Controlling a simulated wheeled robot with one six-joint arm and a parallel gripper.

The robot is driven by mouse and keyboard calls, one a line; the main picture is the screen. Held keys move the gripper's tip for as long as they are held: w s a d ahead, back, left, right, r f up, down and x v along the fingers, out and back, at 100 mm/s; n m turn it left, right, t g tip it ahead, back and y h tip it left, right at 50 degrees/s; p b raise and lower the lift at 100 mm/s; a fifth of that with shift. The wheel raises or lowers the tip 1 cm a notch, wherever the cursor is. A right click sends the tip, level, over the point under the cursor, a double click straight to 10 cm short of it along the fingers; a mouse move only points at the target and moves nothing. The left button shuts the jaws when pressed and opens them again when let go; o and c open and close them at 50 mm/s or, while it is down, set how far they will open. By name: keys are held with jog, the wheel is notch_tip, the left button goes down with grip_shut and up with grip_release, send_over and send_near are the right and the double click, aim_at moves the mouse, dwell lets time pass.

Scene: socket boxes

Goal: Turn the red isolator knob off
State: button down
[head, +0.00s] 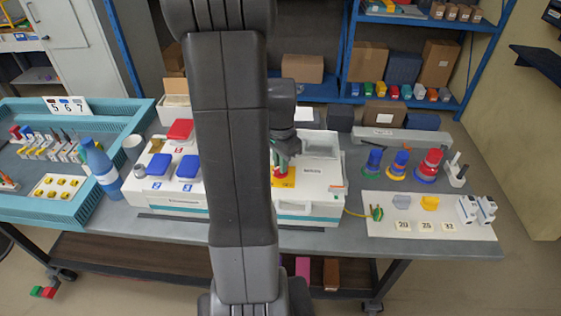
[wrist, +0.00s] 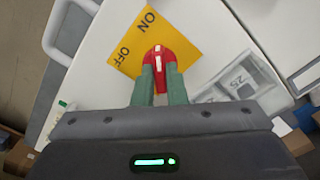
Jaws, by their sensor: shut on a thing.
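The red isolator knob (wrist: 158,55) sits on a yellow plate (wrist: 188,28) marked ON and OFF in the wrist view. A white stripe runs along its top, roughly up the picture, with its far end nearer the ON mark than the OFF mark. My gripper (wrist: 159,82) has its two green fingers on either side of the knob and is shut on it. In the head view the yellow plate (head: 287,183) is on a white box (head: 318,187), and my gripper (head: 282,160) reaches down to it from above. My arm hides part of that box.
A white box with blue and red covers (head: 157,190) stands to the left. Stacked coloured rings (head: 398,163) and a white board (head: 385,228) are to the right. A blue bottle (head: 101,168) stands by the teal tray (head: 75,210) at far left.

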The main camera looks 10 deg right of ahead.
jog(key=shift+n, duration=0.3)
jog(key=n, duration=0.3)
jog(key=shift+n+b, duration=0.3)
jog(key=shift+b, duration=0.1)
jog(key=n, duration=0.4)
jog(key=shift+n+b, duration=0.3)
jog(key=shift+b, duration=0.05)
jog(key=n, duration=0.4)
jog(key=shift+n, duration=0.3)
jog(key=shift+n+b, duration=0.35)
jog(key=shift+n, duration=1.85)
jog(key=c, duration=1.5)
grip_release()
jog(key=shift+o, duration=0.2)
